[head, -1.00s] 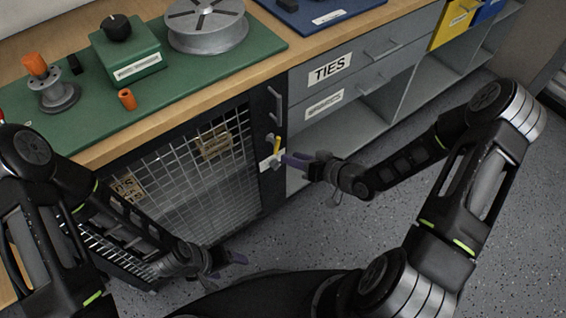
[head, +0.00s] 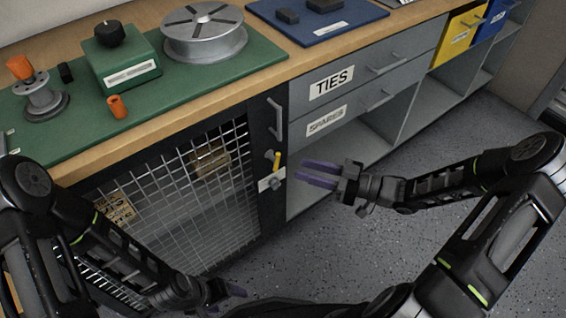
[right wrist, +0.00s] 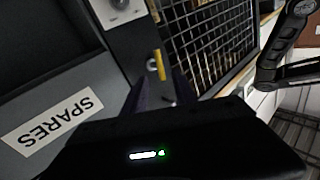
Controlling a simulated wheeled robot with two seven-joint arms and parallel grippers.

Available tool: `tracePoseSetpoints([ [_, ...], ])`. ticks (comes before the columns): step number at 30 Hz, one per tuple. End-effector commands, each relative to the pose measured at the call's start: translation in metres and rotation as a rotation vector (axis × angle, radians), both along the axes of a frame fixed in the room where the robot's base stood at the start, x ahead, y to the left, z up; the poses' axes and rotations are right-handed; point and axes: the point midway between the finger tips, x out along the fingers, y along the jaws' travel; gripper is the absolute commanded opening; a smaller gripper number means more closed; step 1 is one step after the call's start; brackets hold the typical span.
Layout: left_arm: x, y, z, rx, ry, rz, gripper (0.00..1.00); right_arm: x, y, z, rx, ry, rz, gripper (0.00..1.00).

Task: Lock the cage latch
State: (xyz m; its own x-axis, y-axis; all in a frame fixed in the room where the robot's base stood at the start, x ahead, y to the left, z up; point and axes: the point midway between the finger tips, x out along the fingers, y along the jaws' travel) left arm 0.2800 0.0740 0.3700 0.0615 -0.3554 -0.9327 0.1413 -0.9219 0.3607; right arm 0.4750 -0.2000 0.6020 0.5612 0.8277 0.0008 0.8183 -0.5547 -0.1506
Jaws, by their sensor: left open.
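The cage door (head: 190,190) is a dark frame with wire mesh and looks closed. Its latch has a short yellow handle (head: 277,161), standing nearly upright above a pale plate (head: 266,184) on the dark post. In the right wrist view the yellow handle (right wrist: 157,66) shows just beyond and between my fingers. My right gripper (head: 318,173) is open and empty, to the right of the latch and apart from it; its parted fingers also show in the right wrist view (right wrist: 160,92). My left gripper (head: 236,290) is open and low, in front of the cage.
A vertical bar handle (head: 275,120) sits above the latch. Drawers labelled TIES (head: 331,82) and SPARES (head: 326,121) and open shelves are to the right. The bench top carries a green mat (head: 190,85) with a spool and a box. The floor in front is clear.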

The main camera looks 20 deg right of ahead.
Motion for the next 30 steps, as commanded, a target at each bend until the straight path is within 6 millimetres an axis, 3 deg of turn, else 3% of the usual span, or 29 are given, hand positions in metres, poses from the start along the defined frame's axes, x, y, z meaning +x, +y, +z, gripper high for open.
tracePoseSetpoints([
  [13, 0.0, 0.0, -0.009, 0.0, 0.0, 0.001, 0.74, 0.035, 0.052, -0.001, 0.001, 0.0, 0.0, 0.33],
  [24, 0.0, 0.0, -0.009, 0.0, 0.0, 0.001, 0.74, 0.039, 0.057, 0.0, 0.0, 0.0, -0.001, 0.33],
  [30, 0.0, 0.0, -0.009, 0.0, 0.0, 0.001, 0.74, 0.039, 0.057, 0.0, 0.0, 0.0, -0.001, 0.17],
])
